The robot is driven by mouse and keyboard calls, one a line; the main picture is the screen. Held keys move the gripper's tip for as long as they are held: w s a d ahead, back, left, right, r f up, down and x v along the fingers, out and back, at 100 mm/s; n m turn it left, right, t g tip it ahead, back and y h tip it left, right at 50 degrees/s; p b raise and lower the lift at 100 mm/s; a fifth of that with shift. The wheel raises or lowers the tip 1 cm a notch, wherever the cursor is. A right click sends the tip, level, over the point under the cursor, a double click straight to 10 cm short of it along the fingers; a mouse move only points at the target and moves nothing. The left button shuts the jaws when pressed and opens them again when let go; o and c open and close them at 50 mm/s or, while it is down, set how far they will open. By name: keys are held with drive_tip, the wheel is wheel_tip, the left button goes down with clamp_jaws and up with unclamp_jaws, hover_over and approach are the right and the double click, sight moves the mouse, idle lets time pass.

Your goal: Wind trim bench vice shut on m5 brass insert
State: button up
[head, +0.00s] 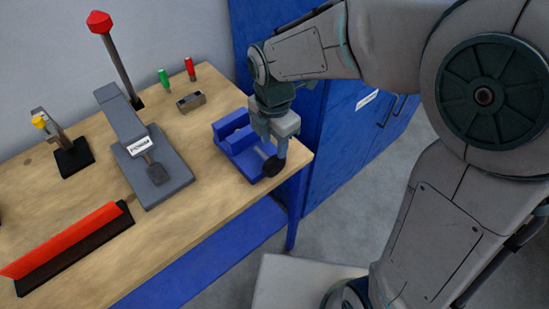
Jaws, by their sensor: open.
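The blue bench vice (230,138) stands on the wooden bench near its right corner. Its dark round handle (273,166) faces the front right edge of the bench. My gripper (275,152) is over the vice, pointing down at the handle end. It is open, with its fingers close to the handle; I cannot tell whether they touch it. My gripper hides part of the vice. I cannot make out the brass insert in this view.
A grey press-like tool (165,168) stands left of the vice. A small metal block (191,102) and green (165,79) and red (190,68) handled tools are behind. A red-edged bar (62,240) lies front left. A blue cabinet (345,135) stands right of the bench.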

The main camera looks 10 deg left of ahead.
sight(274, 159)
wheel_tip(274, 159, down, 8)
drive_tip(key=shift+r, duration=0.1)
clamp_jaws()
